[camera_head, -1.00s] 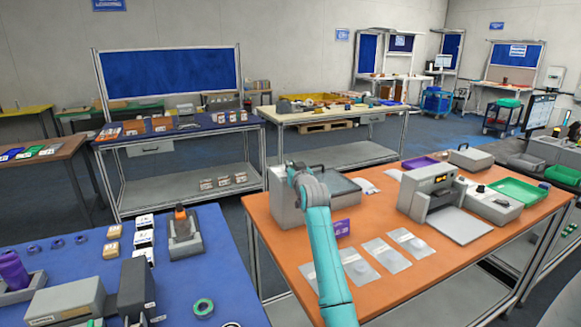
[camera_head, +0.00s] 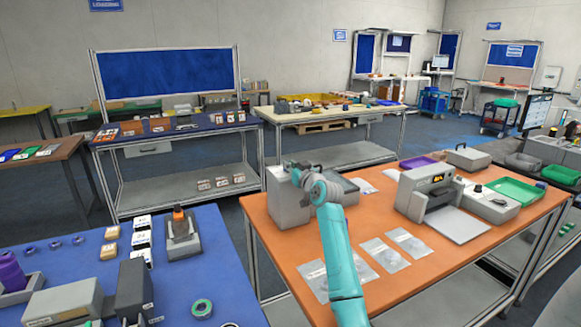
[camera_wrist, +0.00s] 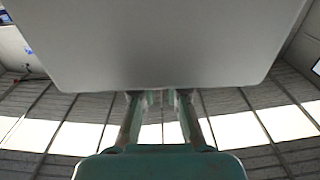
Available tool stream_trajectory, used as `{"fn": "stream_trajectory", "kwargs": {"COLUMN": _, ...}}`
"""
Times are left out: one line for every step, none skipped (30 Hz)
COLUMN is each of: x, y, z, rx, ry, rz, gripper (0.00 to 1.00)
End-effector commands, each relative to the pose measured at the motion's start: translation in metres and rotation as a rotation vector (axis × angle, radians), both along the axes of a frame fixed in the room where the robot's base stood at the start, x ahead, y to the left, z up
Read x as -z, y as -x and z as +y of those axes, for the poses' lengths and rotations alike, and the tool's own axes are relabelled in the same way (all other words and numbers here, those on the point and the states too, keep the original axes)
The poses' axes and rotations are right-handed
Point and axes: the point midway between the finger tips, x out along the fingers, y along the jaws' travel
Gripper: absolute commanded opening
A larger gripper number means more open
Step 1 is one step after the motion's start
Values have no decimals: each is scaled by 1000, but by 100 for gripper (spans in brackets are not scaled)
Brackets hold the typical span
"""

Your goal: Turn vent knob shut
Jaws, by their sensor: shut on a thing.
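A grey box-shaped unit (camera_head: 284,208) stands at the left end of the orange table. My arm reaches to its upper right part, and my gripper (camera_head: 299,174) is up against it there, small and partly covered by my wrist. In the wrist view, the unit's plain grey face (camera_wrist: 160,45) fills the top, and my two fingers (camera_wrist: 158,98) run up to its lower edge, a small gap between them. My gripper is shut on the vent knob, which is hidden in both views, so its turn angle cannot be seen.
Flat clear bags (camera_head: 384,254) lie on the orange table (camera_head: 285,250) beside my arm. A grey tray-like case (camera_head: 340,188) sits close behind my wrist. A printer-like machine (camera_head: 425,192) and a green tray (camera_head: 515,191) stand to the right. A blue table (camera_head: 210,240) is at left.

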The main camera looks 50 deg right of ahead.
Motion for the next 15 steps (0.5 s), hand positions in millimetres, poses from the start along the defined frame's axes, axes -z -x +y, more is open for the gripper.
{"fn": "stream_trajectory", "kwargs": {"x": 2, "y": 0, "z": 0, "rx": 0, "ry": -1, "rz": 3, "gripper": 0}}
{"fn": "stream_trajectory", "kwargs": {"x": 2, "y": 0, "z": 0, "rx": 0, "ry": -1, "rz": 3, "gripper": 0}}
{"fn": "stream_trajectory", "kwargs": {"x": 2, "y": 0, "z": 0, "rx": 0, "ry": -1, "rz": 3, "gripper": 17}}
{"fn": "stream_trajectory", "kwargs": {"x": 2, "y": 0, "z": 0, "rx": 0, "ry": -1, "rz": 3, "gripper": 25}}
{"fn": "stream_trajectory", "kwargs": {"x": 2, "y": 0, "z": 0, "rx": 0, "ry": -1, "rz": 3, "gripper": 32}}
{"fn": "stream_trajectory", "kwargs": {"x": 1, "y": 0, "z": 0, "rx": 0, "ry": -1, "rz": 3, "gripper": 38}}
{"fn": "stream_trajectory", "kwargs": {"x": 1, "y": 0, "z": 0, "rx": 0, "ry": -1, "rz": 3, "gripper": 38}}
{"fn": "stream_trajectory", "kwargs": {"x": 1, "y": 0, "z": 0, "rx": 0, "ry": -1, "rz": 2, "gripper": 38}}
{"fn": "stream_trajectory", "kwargs": {"x": 1, "y": 0, "z": 0, "rx": 0, "ry": -1, "rz": 2, "gripper": 38}}
{"fn": "stream_trajectory", "kwargs": {"x": 1, "y": 0, "z": 0, "rx": 0, "ry": -1, "rz": 2, "gripper": 38}}
{"fn": "stream_trajectory", "kwargs": {"x": 1, "y": 0, "z": 0, "rx": 0, "ry": -1, "rz": 2, "gripper": 38}}
{"fn": "stream_trajectory", "kwargs": {"x": 1, "y": 0, "z": 0, "rx": 0, "ry": -1, "rz": 2, "gripper": 38}}
{"fn": "stream_trajectory", "kwargs": {"x": 1, "y": 0, "z": 0, "rx": 0, "ry": -1, "rz": 2, "gripper": 38}}
{"fn": "stream_trajectory", "kwargs": {"x": 1, "y": 0, "z": 0, "rx": 0, "ry": 0, "rz": 1, "gripper": 38}}
{"fn": "stream_trajectory", "kwargs": {"x": 1, "y": 1, "z": 0, "rx": 0, "ry": 0, "rz": 1, "gripper": 38}}
